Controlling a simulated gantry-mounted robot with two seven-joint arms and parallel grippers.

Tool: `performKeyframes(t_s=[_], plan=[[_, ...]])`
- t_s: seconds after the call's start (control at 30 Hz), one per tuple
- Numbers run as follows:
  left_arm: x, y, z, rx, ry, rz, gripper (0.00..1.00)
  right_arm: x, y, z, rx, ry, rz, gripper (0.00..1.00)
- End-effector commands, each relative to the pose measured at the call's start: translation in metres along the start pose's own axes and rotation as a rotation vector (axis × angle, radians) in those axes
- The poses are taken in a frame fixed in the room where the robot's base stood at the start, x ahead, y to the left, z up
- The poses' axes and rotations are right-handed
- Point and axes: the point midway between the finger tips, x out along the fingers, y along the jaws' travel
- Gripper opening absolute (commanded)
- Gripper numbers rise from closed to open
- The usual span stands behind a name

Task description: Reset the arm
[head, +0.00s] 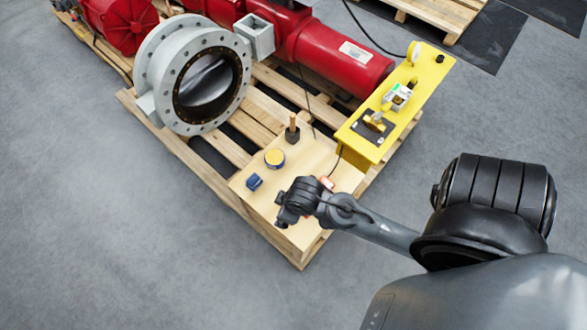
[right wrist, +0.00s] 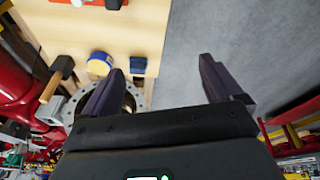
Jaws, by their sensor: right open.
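My right gripper (head: 284,217) is over the front edge of a pale wooden box (head: 312,160) in the head view, its fingers hard to make out there. In the right wrist view the two dark fingers of this right gripper (right wrist: 162,65) are spread wide, with nothing held between them. The valve actuator is a long red body (head: 325,50) joined to a grey flanged valve (head: 200,85). It lies on a wooden pallet beyond the box. My left gripper is not in view.
On the box are a blue item (head: 254,182), a yellow-and-blue round tin (head: 275,158), a wooden-handled tool (head: 293,130) and a red-and-white item (head: 327,182). A yellow stand (head: 428,75) carries small fittings. Grey floor (head: 100,230) is clear on the left.

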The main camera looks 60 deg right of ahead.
Motion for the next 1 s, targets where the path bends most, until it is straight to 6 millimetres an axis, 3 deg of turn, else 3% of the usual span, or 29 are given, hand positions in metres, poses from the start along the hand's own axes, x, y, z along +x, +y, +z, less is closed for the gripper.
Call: performKeyframes(t_s=[0.1,0.2,0.67,0.87,1.0], plan=[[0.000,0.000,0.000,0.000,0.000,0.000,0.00,-0.025,-0.013,0.014,-0.023,0.027,-0.023,0.93],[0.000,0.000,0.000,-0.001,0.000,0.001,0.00,-0.036,-0.018,0.019,-0.032,0.039,-0.033,0.93],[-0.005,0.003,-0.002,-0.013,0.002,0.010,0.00,-0.044,-0.019,0.018,-0.033,0.043,-0.035,0.93],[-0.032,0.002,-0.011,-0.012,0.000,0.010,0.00,-0.071,-0.017,0.011,-0.033,0.043,-0.035,0.93],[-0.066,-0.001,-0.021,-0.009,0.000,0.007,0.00,-0.105,-0.015,0.001,-0.033,0.042,-0.035,0.93]])
